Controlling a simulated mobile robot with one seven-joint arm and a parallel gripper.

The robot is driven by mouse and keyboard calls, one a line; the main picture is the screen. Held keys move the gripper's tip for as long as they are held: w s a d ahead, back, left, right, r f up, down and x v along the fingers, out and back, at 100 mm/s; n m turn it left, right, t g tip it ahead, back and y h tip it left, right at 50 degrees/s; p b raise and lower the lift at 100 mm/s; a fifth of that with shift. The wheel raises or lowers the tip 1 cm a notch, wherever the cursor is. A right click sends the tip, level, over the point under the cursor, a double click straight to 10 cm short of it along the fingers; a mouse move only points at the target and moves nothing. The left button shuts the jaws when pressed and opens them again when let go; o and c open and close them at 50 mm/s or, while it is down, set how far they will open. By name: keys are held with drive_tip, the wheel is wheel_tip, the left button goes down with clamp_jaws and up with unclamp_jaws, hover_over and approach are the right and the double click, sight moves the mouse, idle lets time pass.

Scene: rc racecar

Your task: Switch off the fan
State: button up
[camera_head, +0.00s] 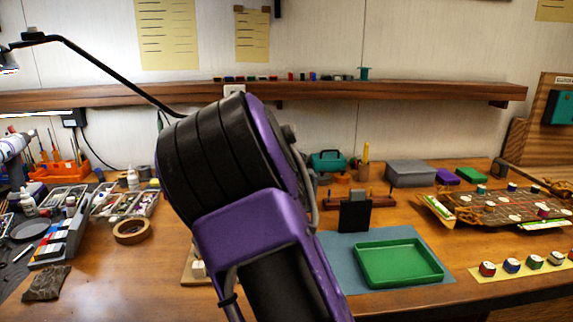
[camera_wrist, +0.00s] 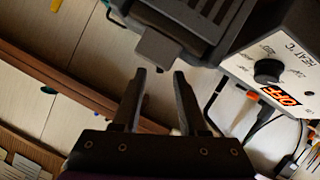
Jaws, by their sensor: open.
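In the wrist view, a dark grey slatted housing (camera_wrist: 195,18), which looks like the fan, fills the top. A grey block-like tab (camera_wrist: 158,46) sticks out from its lower side. My gripper (camera_wrist: 160,74) is open and empty, with both fingertips just short of this tab and a small gap in the picture. I cannot tell whether they touch it. In the head view my arm covers the middle, and the fan and gripper cannot be made out there.
A light grey heat unit (camera_wrist: 290,62) with a black dial and lit orange OFF sign stands right of the housing. In the head view, a green tray (camera_head: 400,262) lies on a blue mat, a tape roll (camera_head: 132,231) lies left, and a wooden shelf (camera_head: 420,91) runs along the wall.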

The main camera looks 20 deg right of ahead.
drive_tip(key=p+v, duration=0.3)
drive_tip(key=v, duration=1.1)
drive_tip(key=shift+p, duration=0.3)
drive_tip(key=shift+a, duration=0.1)
